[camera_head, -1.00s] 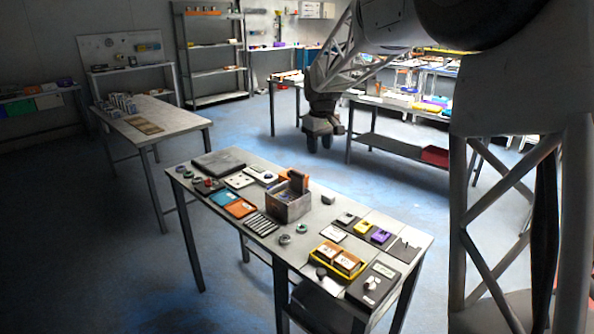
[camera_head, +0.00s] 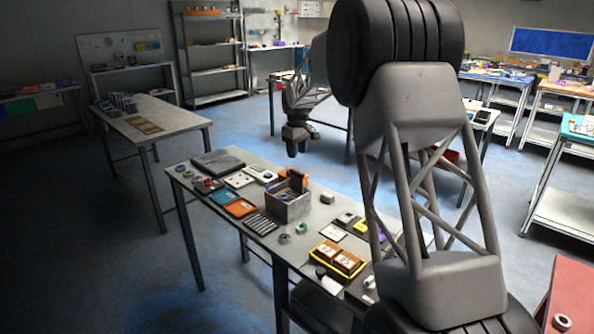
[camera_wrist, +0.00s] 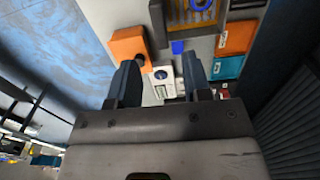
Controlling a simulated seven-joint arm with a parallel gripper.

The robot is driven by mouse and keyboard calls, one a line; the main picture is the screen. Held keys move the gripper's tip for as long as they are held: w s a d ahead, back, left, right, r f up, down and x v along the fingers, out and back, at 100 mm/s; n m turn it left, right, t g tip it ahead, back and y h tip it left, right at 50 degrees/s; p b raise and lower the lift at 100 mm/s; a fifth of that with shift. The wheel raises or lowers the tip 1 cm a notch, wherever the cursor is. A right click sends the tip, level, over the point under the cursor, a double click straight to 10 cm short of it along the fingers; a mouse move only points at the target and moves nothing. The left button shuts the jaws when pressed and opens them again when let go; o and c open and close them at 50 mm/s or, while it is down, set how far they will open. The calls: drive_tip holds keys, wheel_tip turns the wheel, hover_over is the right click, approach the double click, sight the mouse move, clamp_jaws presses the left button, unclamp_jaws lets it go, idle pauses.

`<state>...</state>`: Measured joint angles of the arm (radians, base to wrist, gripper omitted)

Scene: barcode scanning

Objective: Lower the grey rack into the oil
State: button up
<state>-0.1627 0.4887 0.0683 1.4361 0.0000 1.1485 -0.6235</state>
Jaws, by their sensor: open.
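My gripper (camera_head: 297,150) hangs fingers down beyond the far side of the near table in the head view. In the wrist view it (camera_wrist: 161,72) is open, with nothing between its two dark fingers. A grey open-topped box (camera_head: 289,211) stands on the near table, with dark and bluish contents I cannot make out. In the wrist view a grey-walled container (camera_wrist: 157,22) at the top edge, cut off, shows a brownish-yellow inside with grey bars and a blue ring. I cannot tell whether those bars are the grey rack or whether the brownish part is oil.
An orange block with a dark knob (camera_wrist: 128,45) lies near the left finger. A white device (camera_wrist: 162,82) shows between the fingers. A slatted dark plate (camera_head: 261,223), an orange tray (camera_head: 240,208) and a yellow tray (camera_head: 338,265) are on the crowded table. Floor is clear beyond it.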

sight(297, 171)
idle(0.3)
drive_tip(key=shift+f, duration=3.9)
clamp_jaws()
